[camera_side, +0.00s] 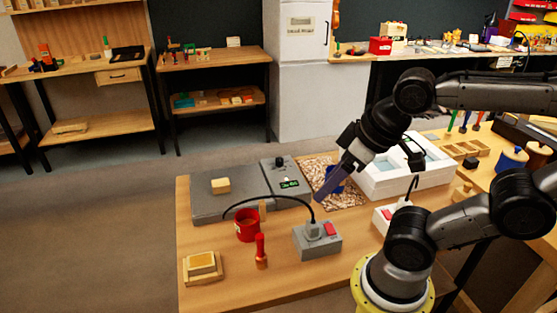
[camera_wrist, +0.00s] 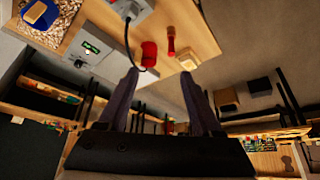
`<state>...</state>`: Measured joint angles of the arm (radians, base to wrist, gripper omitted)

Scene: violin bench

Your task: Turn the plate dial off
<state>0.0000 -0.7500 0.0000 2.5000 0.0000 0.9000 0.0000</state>
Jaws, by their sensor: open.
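The grey hot plate (camera_side: 235,205) lies on the near bench with a small yellowish block (camera_side: 221,185) on it. Its control box has a black dial (camera_side: 279,161) and a small lit green display (camera_side: 289,184). The display also shows in the wrist view (camera_wrist: 91,47) at upper left. I cannot read the dial's setting. My gripper (camera_side: 321,197) is in the air to the right of the control box, apart from the dial. In the wrist view my gripper (camera_wrist: 159,73) has its two fingers spread, with nothing between them.
A red pot (camera_side: 247,226), a red-handled tool (camera_side: 260,252) and a grey switch box (camera_side: 316,240) with a black cable stand in front of the plate. A shavings-covered patch (camera_side: 345,195) with a blue object and a white tray (camera_side: 438,168) are to the right.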

